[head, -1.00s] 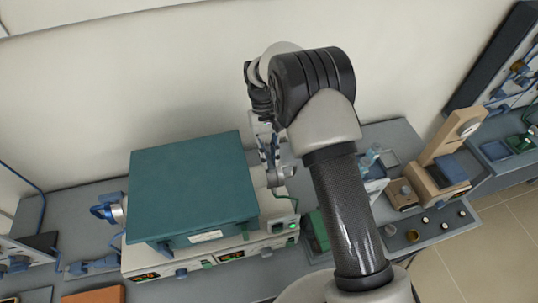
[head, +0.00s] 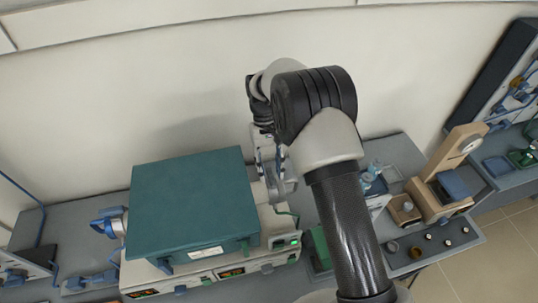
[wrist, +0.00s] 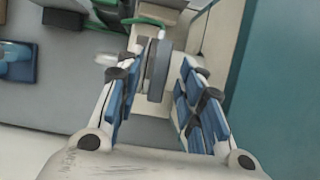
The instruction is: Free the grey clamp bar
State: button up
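A teal furnace (head: 190,205) with a pale base and lit displays stands on the grey bench. A grey bar (wrist: 158,70), apparently the clamp bar, shows in the wrist view beside the furnace's teal wall. In the head view, that spot at the furnace's right side is partly hidden by my arm. My gripper (wrist: 160,100) is open, its blue-padded fingers on either side of the bar's near end, with visible gaps. I cannot tell how deep the bar reaches between them. My gripper also shows in the head view (head: 272,165).
A green cable (wrist: 150,20) runs near the bar's far end. A beige instrument (head: 447,185) and a grey panel with knobs (head: 432,245) stand at the right. A blue fitting (head: 110,222) juts out left of the furnace. The wall is close behind the bench.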

jog(key=v, duration=1.1)
dwell(0.3)
jog(key=s+d+r+m+t+y+b, duration=0.15)
jog(key=s+d+r+t+b, duration=0.25)
jog(key=s+d+r+b, duration=0.55)
jog(key=s+d+f+t+b, duration=0.1)
jog(key=s+d+f, duration=0.1)
jog(key=s, duration=0.5)
jog(key=s+d+f+m+t+b, duration=0.1)
jog(key=s+d+f+t+b, duration=0.1)
jog(key=s+f, duration=0.2)
jog(key=s+d+f+t+b, duration=0.2)
jog(key=s+f, duration=0.1)
jog(key=s, duration=0.7)
jog(key=shift+d+f, duration=0.35)
